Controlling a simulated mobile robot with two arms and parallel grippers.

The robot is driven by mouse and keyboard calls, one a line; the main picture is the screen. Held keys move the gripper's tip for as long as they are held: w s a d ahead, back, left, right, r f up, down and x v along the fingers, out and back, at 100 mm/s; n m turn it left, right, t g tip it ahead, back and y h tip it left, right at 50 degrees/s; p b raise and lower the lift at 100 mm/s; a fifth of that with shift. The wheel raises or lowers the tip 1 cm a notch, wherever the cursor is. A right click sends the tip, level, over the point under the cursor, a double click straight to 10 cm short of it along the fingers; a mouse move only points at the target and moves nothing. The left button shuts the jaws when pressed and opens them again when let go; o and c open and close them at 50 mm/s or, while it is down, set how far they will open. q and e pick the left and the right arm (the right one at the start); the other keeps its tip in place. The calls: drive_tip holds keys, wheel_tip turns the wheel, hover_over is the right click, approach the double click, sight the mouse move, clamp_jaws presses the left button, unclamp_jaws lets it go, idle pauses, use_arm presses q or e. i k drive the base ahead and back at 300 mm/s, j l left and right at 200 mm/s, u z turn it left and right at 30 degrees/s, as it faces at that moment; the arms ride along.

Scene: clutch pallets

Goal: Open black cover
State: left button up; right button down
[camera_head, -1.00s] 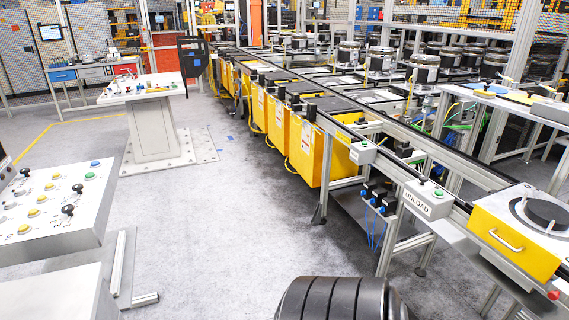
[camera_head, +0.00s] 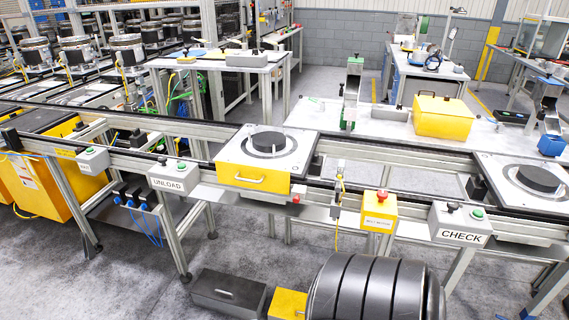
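A dark grey-black box lid with a small handle (camera_head: 227,291) lies low at the bottom, left of centre, and looks closed. I cannot tell for sure that it is the black cover. A black round disc (camera_head: 268,142) sits on a pallet with a yellow front and handle (camera_head: 254,178) on the conveyor. Another black disc (camera_head: 539,179) sits on a pallet at the right. Neither of my grippers is in view.
A yellow box (camera_head: 287,305) sits right of the dark lid. The conveyor rail (camera_head: 400,170) crosses the view, with UNLOAD (camera_head: 176,176) and CHECK (camera_head: 460,226) button boxes. A yellow lidded box (camera_head: 443,116) stands on the table behind. Grey floor (camera_head: 90,285) is open at lower left.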

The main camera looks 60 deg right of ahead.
sight(244, 293)
drive_tip(key=z, duration=1.5)
drive_tip(key=i+l+u, duration=0.35)
drive_tip(key=i, duration=0.2)
drive_tip(key=i+l+u, duration=0.4)
drive_tip(key=l, duration=0.2)
drive_tip(key=i+l+u, duration=0.35)
drive_tip(key=l, duration=0.35)
drive_tip(key=i, duration=0.1)
